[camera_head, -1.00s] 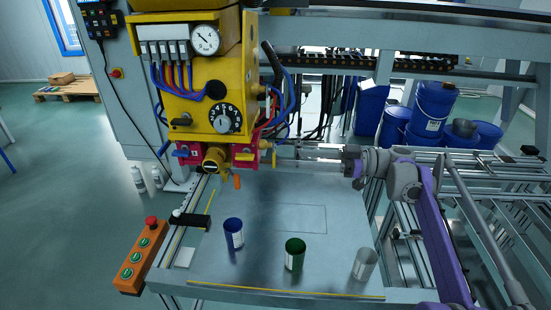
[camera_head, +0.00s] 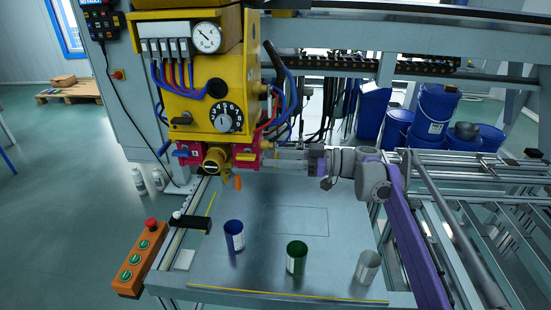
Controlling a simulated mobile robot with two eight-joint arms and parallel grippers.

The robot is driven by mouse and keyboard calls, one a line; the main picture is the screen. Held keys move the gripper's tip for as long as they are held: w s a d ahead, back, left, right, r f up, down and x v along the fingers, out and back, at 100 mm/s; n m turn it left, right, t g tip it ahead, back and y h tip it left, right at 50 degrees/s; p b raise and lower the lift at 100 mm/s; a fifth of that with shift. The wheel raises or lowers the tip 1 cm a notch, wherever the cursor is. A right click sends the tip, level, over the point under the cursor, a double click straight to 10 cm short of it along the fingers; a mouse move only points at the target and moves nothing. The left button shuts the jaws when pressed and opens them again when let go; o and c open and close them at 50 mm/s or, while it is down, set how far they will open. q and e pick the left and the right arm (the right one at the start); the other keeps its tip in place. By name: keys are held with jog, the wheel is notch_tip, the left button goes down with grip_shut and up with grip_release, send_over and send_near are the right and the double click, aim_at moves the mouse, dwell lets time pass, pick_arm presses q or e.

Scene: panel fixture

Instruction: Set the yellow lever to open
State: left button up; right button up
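The yellow lever (camera_head: 246,157) sits on the right-hand red valve block (camera_head: 251,149), at the lower right of the yellow panel (camera_head: 205,113). It looks roughly level, but it is small and its exact setting is hard to read. My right gripper (camera_head: 273,158) comes in from the right at about the lever's height. Its two silver fingers appear apart, with nothing seen between them. The fingertips are just right of the red block, and I cannot tell whether they touch it. My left gripper is not in view.
A blue lever (camera_head: 181,153) and a round yellow-rimmed knob (camera_head: 214,160) are left of the yellow lever. An orange piece (camera_head: 237,182) hangs below. Blue (camera_head: 235,235), green (camera_head: 297,257) and grey (camera_head: 367,267) cups stand on the metal table (camera_head: 325,275). An orange button box (camera_head: 141,259) is at left.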

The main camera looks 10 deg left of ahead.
grip_shut()
jog(key=shift+s+r+m+p, duration=0.1)
jog(key=shift+s+m+p, duration=0.15)
jog(key=shift+m+p, duration=0.45)
jog(key=shift+s+r+m+p, duration=0.1)
jog(key=shift+s+m+p, duration=0.15)
jog(key=shift+m+p, duration=0.45)
jog(key=shift+s+r+m+p, duration=0.15)
jog(key=shift+m+p, duration=0.15)
jog(key=shift+m, duration=0.4)
jog(key=shift+s+f+m+p, duration=0.1)
jog(key=shift+s+m+p, duration=0.15)
jog(key=shift+m, duration=0.45)
jog(key=shift+s+r+m+p, duration=0.1)
jog(key=shift+m+p, duration=0.25)
jog(key=shift+m, duration=0.35)
jog(key=shift+o, duration=1.8)
grip_release()
